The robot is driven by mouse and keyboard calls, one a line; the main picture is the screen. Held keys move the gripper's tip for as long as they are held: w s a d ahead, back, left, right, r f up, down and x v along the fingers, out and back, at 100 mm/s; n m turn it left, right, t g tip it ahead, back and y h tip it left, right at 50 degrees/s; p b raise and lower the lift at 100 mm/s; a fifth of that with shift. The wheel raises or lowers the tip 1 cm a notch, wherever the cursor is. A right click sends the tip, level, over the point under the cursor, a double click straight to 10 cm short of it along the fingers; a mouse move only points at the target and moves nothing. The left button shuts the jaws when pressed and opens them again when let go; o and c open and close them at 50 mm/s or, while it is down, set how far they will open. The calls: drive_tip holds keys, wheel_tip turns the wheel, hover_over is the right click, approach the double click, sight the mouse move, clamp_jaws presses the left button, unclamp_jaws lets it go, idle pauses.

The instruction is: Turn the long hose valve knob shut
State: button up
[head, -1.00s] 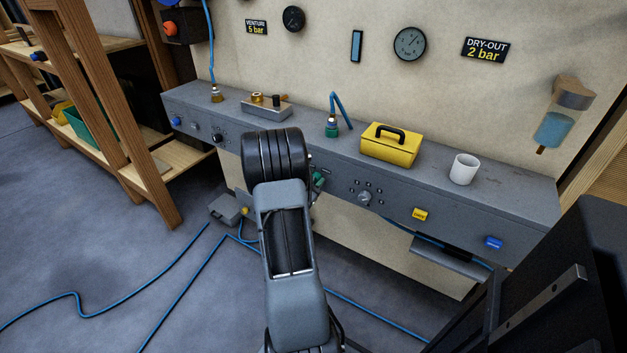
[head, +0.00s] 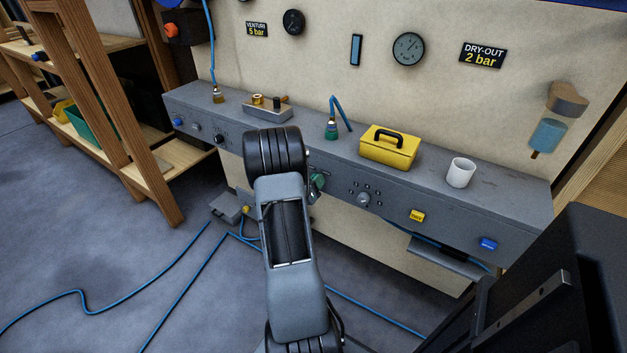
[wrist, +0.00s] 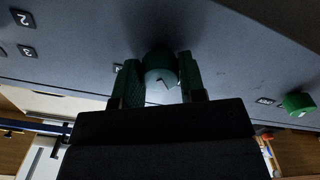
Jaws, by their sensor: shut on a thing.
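In the wrist view, my gripper (wrist: 161,78) is shut on a round green knob (wrist: 160,60) on the grey panel front. One green-padded finger lies on each side of it. The knob's pale face carries a light angled mark. A second green knob (wrist: 299,103) sits apart on the panel at the right of that view. No label naming the held knob is readable. In the head view, my arm hides most of the gripper; a bit of green (head: 317,183) shows beside it at the bench front, and I cannot tell whether it is knob or finger.
On the grey bench (head: 505,195) stand a yellow box (head: 388,150), a white cup (head: 460,172) and a green-based hose fitting (head: 331,130). A selector dial (head: 363,199) is right of my arm. Blue hoses (head: 185,295) lie on the floor. A wooden shelf (head: 150,185) stands left.

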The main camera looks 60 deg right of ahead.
drive_tip(key=shift+n, duration=0.6)
drive_tip(key=o, duration=0.9)
drive_tip(key=a+p, duration=0.1)
drive_tip(key=a, duration=1.3)
